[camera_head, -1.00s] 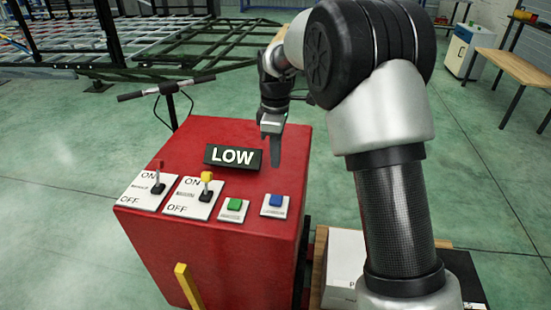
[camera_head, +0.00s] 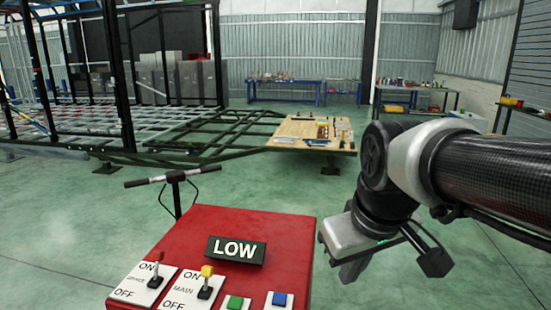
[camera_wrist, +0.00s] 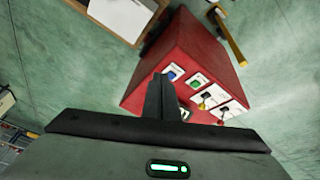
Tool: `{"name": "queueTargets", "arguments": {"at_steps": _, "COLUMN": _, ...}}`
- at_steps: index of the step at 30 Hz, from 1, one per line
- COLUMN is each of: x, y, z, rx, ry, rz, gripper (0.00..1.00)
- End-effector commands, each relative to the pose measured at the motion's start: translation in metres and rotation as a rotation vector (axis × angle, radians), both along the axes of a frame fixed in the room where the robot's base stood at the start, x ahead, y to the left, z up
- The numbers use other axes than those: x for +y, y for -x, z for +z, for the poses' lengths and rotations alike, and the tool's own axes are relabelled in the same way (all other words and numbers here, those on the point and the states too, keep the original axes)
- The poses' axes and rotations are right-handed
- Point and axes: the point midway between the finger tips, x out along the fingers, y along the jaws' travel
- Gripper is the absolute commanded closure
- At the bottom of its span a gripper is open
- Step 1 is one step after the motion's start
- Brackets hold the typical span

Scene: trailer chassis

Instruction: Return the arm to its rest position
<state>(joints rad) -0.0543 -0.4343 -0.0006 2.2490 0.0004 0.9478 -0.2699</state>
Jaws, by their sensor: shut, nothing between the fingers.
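My gripper (camera_head: 352,268) is to the right of the red control box in the head view, with its fingers pointing down and apart from the box. Its fingers (camera_wrist: 162,98) are together and empty in the wrist view. My arm comes in from the right edge. The red box (camera_head: 290,232) carries a black LOW sign (camera_head: 236,250), a switch with a red tip (camera_head: 157,276), a MAIN switch with a yellow tip (camera_head: 206,284), a green button (camera_head: 235,303) and a blue button (camera_head: 279,299). The lower part of the box is cut off in the head view.
A T-shaped handle (camera_head: 174,178) stands behind the box. The trailer chassis (camera_head: 200,135) with a wooden board (camera_head: 312,143) of tools lies farther back. Green floor (camera_head: 270,185) is clear between. A yellow bar (camera_wrist: 228,40) stands by the box in the wrist view.

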Motion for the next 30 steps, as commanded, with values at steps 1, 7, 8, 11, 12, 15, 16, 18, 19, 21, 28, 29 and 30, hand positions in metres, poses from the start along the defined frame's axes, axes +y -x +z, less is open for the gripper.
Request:
{"name": "queueTargets", "arguments": {"at_steps": 1, "x": -0.004, "y": 0.014, "z": 0.000, "rx": -0.022, "ry": -0.016, "rz": -0.048, "gripper": 1.00}}
{"name": "queueTargets", "arguments": {"at_steps": 7, "x": -0.013, "y": 0.053, "z": -0.010, "rx": -0.080, "ry": -0.079, "rz": -0.211, "gripper": 1.00}}
{"name": "queueTargets", "arguments": {"at_steps": 8, "x": -0.015, "y": 0.058, "z": -0.013, "rx": -0.088, "ry": -0.088, "rz": -0.233, "gripper": 1.00}}
{"name": "queueTargets", "arguments": {"at_steps": 11, "x": -0.018, "y": 0.074, "z": -0.020, "rx": -0.115, "ry": -0.119, "rz": -0.305, "gripper": 1.00}}
{"name": "queueTargets", "arguments": {"at_steps": 12, "x": -0.018, "y": 0.073, "z": 0.000, "rx": -0.113, "ry": -0.119, "rz": -0.306, "gripper": 1.00}}
{"name": "queueTargets", "arguments": {"at_steps": 15, "x": -0.018, "y": 0.072, "z": 0.021, "rx": -0.109, "ry": -0.118, "rz": -0.302, "gripper": 1.00}}
{"name": "queueTargets", "arguments": {"at_steps": 16, "x": -0.018, "y": 0.072, "z": 0.027, "rx": -0.109, "ry": -0.118, "rz": -0.302, "gripper": 1.00}}
{"name": "queueTargets", "arguments": {"at_steps": 18, "x": -0.018, "y": 0.072, "z": 0.043, "rx": -0.109, "ry": -0.118, "rz": -0.301, "gripper": 1.00}}
{"name": "queueTargets", "arguments": {"at_steps": 19, "x": -0.017, "y": 0.072, "z": 0.050, "rx": -0.109, "ry": -0.118, "rz": -0.301, "gripper": 1.00}}
{"name": "queueTargets", "arguments": {"at_steps": 21, "x": -0.017, "y": 0.072, "z": 0.067, "rx": -0.109, "ry": -0.118, "rz": -0.300, "gripper": 1.00}}
{"name": "queueTargets", "arguments": {"at_steps": 28, "x": -0.017, "y": 0.072, "z": 0.111, "rx": -0.109, "ry": -0.117, "rz": -0.299, "gripper": 1.00}}
{"name": "queueTargets", "arguments": {"at_steps": 29, "x": -0.017, "y": 0.072, "z": 0.113, "rx": -0.109, "ry": -0.117, "rz": -0.299, "gripper": 1.00}}
{"name": "queueTargets", "arguments": {"at_steps": 30, "x": -0.017, "y": 0.072, "z": 0.115, "rx": -0.109, "ry": -0.117, "rz": -0.298, "gripper": 1.00}}
